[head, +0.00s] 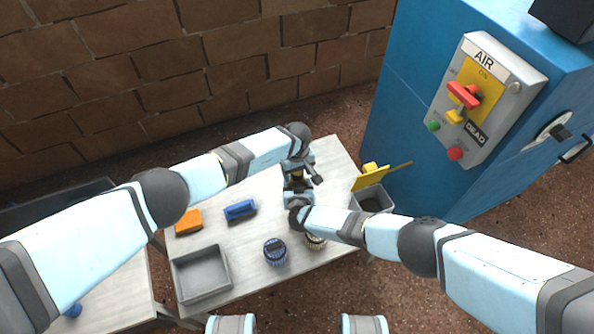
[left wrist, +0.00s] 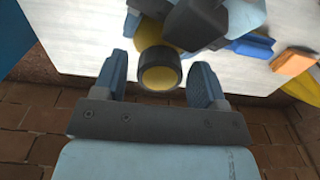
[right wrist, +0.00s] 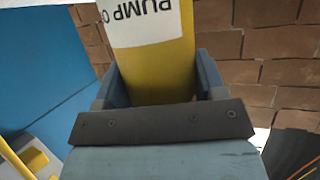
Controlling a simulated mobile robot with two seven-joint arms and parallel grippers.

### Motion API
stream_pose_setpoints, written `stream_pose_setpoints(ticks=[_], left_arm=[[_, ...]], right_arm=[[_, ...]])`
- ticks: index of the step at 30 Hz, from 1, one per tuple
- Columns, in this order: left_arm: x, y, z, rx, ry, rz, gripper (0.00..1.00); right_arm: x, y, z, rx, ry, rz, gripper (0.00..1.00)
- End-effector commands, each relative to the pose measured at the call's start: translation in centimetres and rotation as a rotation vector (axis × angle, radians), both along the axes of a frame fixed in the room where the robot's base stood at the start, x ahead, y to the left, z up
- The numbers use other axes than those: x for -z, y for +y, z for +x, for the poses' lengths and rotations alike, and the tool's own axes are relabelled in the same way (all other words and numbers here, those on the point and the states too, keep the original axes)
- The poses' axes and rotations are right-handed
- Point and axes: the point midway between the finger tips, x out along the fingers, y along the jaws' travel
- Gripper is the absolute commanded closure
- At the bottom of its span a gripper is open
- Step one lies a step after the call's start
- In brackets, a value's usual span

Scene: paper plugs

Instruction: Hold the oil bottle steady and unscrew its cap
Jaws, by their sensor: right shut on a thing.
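The oil bottle (right wrist: 152,65) is yellow with a white label reading "PUMP O"; it stands between the fingers of my right gripper (right wrist: 155,75), which is shut on its body. In the left wrist view its cap (left wrist: 158,78) shows end-on as a dark ring with a yellow centre. My left gripper (left wrist: 159,68) is open, with one finger on each side of the cap and a small gap at each side. In the head view the bottle is mostly hidden by both grippers; only a bit of yellow (head: 298,174) shows between them.
On the table (head: 265,205) are an orange block (head: 188,221), a blue block (head: 240,210), a grey tray (head: 201,275), a dark blue ribbed round part (head: 275,252) and a pale ribbed part (head: 316,242).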

Motion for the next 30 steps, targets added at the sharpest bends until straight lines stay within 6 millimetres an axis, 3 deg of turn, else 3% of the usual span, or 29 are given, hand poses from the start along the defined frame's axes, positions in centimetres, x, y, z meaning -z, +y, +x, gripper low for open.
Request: stream_pose_setpoints(ticks=[7, 17, 25, 26, 29, 30], left_arm=[[-0.3, 0.0, 0.1, 0.001, -0.001, -0.001, 0.35], [-4.2, 0.0, 0.0, 0.001, -0.001, -0.001, 0.35], [-4.5, 0.0, 0.0, 0.000, 0.000, 0.000, 0.35], [-4.5, 0.0, 0.0, 0.000, 0.000, 0.000, 0.35], [-4.5, 0.0, 0.0, 0.000, 0.000, 0.000, 0.35], [-4.5, 0.0, 0.0, 0.000, 0.000, 0.000, 0.35]], right_arm=[[0.0, 0.0, 0.0, 0.000, 0.000, 0.000, 1.00], [0.0, 0.0, 0.0, 0.000, 0.000, 0.000, 1.00], [0.0, 0.0, 0.0, 0.000, 0.000, 0.000, 1.00], [0.0, 0.0, 0.0, 0.000, 0.000, 0.000, 0.31], [0.0, 0.0, 0.0, 0.000, 0.000, 0.000, 0.08], [0.0, 0.0, 0.0, 0.000, 0.000, 0.000, 0.06]])
